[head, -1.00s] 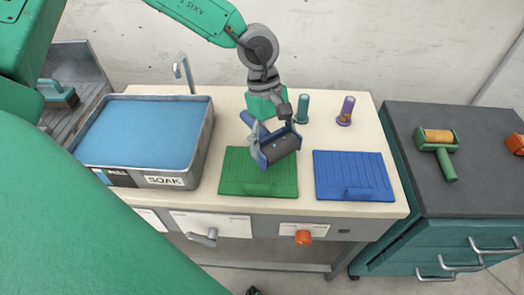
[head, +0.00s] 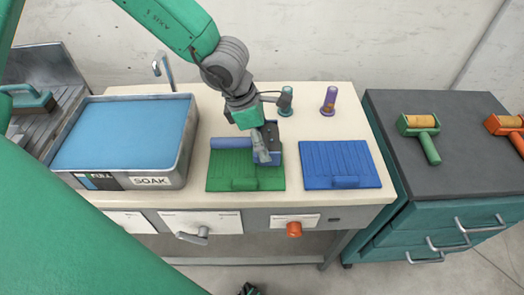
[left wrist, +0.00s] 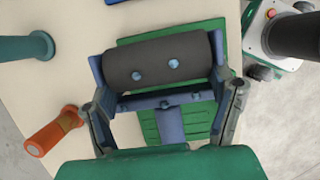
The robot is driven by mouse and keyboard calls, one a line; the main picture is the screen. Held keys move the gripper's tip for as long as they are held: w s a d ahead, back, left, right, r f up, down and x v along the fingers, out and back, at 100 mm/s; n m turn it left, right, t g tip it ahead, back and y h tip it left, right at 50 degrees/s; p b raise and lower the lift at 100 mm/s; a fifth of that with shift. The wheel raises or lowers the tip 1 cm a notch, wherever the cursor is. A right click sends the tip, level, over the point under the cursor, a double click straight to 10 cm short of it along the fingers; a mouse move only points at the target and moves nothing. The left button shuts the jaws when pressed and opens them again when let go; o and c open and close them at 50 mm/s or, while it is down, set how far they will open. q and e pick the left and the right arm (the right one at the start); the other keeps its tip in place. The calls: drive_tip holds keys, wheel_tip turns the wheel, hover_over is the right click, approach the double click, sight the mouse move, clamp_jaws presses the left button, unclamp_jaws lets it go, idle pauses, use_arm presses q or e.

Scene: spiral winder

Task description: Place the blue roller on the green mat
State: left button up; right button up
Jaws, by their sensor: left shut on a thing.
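The blue roller has a blue frame (head: 275,156), a blue handle (head: 230,143) and a dark grey cylinder (left wrist: 155,60). My left gripper (head: 262,150) is shut on it, over the far right part of the green mat (head: 222,178). The handle points left along the mat's far edge. I cannot tell whether the roller touches the mat. In the left wrist view the roller sits between the fingers (left wrist: 167,104), with the green mat (left wrist: 145,125) behind it. The fingers partly hide the roller in the head view.
A blue mat (head: 340,165) lies right of the green one. A teal peg (head: 287,100) and a purple peg (head: 329,100) stand behind. A soak basin (head: 188,150) is on the left. A green roller (head: 420,132) lies on the dark cabinet top (head: 390,110).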

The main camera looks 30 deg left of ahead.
sight(246, 139)
use_arm(q)
wheel_tip(246, 139, down, 4)
drive_tip(key=shift+f+b, duration=0.1)
drive_tip(key=shift+b, duration=0.7)
drive_tip(key=o, duration=1.3)
drive_tip(key=p+v, duration=0.4)
drive_tip(key=v, duration=0.8)
drive_tip(key=shift+p, duration=0.4)
